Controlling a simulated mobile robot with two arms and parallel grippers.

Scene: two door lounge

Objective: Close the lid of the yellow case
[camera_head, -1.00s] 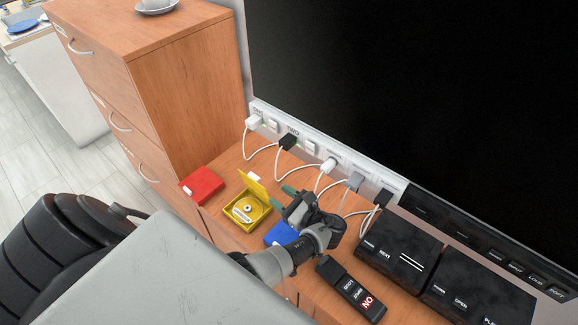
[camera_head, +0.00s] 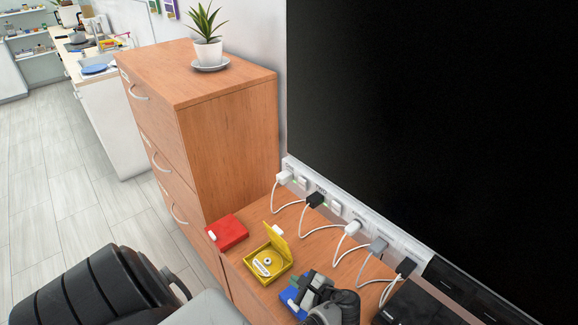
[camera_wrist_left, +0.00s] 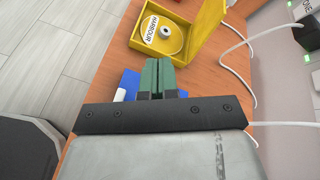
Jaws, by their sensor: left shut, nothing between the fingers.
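The yellow case (camera_head: 262,275) stands on the wooden cabinet top with its lid (camera_head: 279,240) raised. A disc with a white label and a round hub lies inside it. In the left wrist view the open case (camera_wrist_left: 140,45) is at the top, beyond the fingers, with its lid (camera_wrist_left: 208,35) upright on the right. My left gripper (camera_wrist_left: 158,62) has its green fingertips together and empty, just short of the case and apart from it. In the head view the gripper (camera_head: 312,290) is over the blue case (camera_head: 290,298), partly hiding it. My right gripper is not in view.
A red case (camera_head: 226,232) lies left of the yellow one. White sockets (camera_head: 335,208) with plugs and looping cables run along the wall behind. A tall drawer unit (camera_head: 235,145) with a potted plant (camera_head: 206,40) stands at the left. A large black screen fills the right.

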